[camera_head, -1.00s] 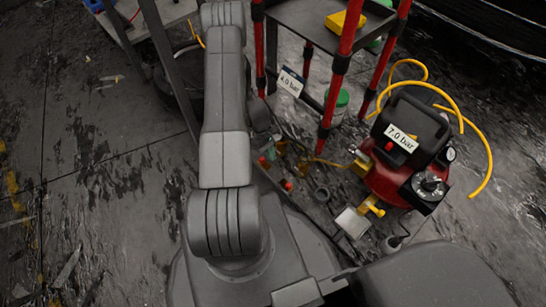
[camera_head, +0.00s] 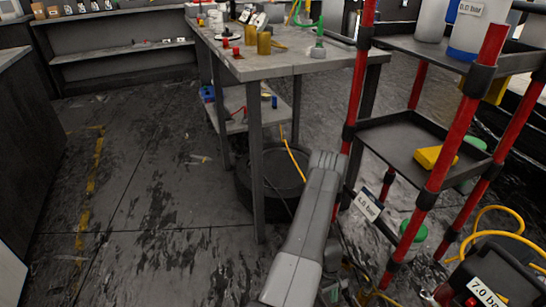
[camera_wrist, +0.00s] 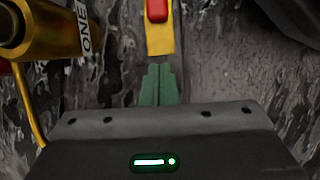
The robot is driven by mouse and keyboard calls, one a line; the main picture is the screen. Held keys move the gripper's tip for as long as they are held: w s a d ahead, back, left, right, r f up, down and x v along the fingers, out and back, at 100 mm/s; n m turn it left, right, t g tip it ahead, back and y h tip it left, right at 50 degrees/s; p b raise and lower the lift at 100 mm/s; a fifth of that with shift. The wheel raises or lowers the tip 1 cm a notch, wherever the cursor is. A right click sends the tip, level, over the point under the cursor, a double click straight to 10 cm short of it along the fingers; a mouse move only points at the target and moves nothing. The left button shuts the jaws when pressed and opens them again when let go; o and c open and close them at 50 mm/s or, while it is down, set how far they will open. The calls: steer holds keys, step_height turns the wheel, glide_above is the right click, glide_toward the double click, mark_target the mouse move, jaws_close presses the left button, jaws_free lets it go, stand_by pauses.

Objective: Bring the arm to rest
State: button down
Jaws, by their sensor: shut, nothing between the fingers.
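My gripper (camera_wrist: 158,85) shows in the wrist view as two green fingers lying together, shut and empty. Its tips point at a yellow piece with a red top (camera_wrist: 158,30), with a small gap showing between them. In the head view my grey arm rises from the bottom middle beside the red-posted cart. The gripper itself cannot be made out there.
A brass cylinder (camera_wrist: 45,25) marked "ONE" is close at the wrist view's upper left. The head view shows a workbench (camera_head: 290,64), a red-posted cart (camera_head: 395,145) and a compressor tagged 7.0 bar (camera_head: 482,292). Floor at left (camera_head: 150,215) is mostly clear.

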steer(key=shift+r+p, duration=0.3)
steer(key=shift+p, duration=0.1)
steer(key=shift+w+a+f, duration=0.15)
steer(key=shift+w+a, duration=0.15)
steer(key=shift+w, duration=0.25)
steer(key=shift+w+a+f, duration=0.1)
steer(key=shift+w+a, duration=0.15)
steer(key=shift+w, duration=0.25)
steer(key=shift+w+a+r, duration=0.1)
steer(key=shift+w+r, duration=0.05)
steer(key=shift+w, duration=0.2)
steer(key=shift+w+a+r, duration=0.15)
steer(key=shift+w+r, duration=0.15)
steer(key=shift+r, duration=0.2)
steer(key=shift+f, duration=0.1)
